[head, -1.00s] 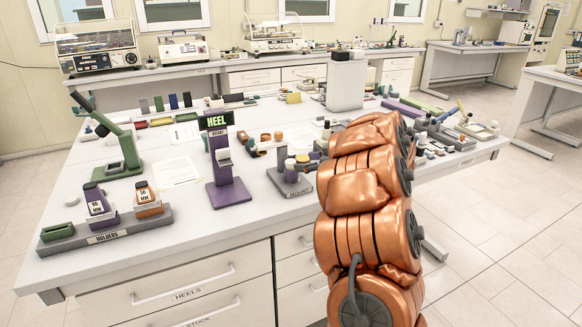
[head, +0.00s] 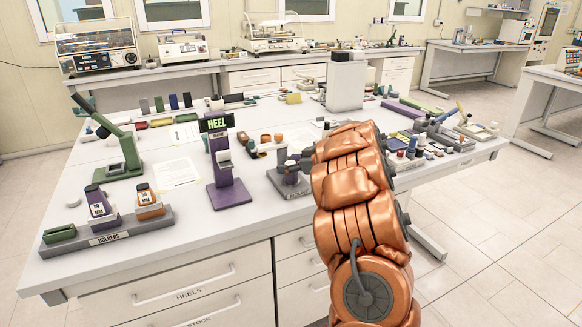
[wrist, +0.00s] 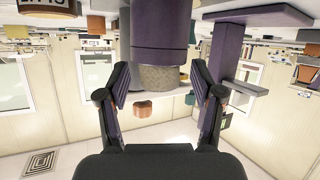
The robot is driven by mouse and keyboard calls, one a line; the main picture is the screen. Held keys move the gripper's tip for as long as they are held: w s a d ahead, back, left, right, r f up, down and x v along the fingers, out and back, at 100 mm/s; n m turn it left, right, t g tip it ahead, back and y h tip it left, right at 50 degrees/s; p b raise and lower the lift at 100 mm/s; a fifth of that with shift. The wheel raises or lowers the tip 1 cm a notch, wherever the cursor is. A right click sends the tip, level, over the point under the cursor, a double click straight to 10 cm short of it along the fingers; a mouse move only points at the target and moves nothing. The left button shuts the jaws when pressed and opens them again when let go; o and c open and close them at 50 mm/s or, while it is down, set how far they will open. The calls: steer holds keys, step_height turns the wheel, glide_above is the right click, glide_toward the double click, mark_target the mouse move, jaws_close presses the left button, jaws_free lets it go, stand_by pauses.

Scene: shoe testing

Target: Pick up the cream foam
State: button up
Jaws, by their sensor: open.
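In the wrist view, which is upside down, a tan, speckled short cylinder (wrist: 160,78), probably the cream foam, sits against the end of a thick purple cylinder (wrist: 160,40). My gripper (wrist: 160,80) is open, with one finger on each side of the foam and visible gaps on both sides. In the head view, my gripper (head: 303,162) is at the grey mount block (head: 295,192) right of the HEEL stand. The gripper and arm hide the foam there.
The purple HEEL stand (head: 229,190) rises close left of the gripper. The holders tray (head: 125,228) and green lever device (head: 122,160) are farther left. Small bottles and parts crowd the table right of my arm. The table's front edge is near.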

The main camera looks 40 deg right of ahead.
steer(key=shift+c, duration=0.2)
steer(key=c, duration=0.8)
steer(key=shift+r, duration=0.1)
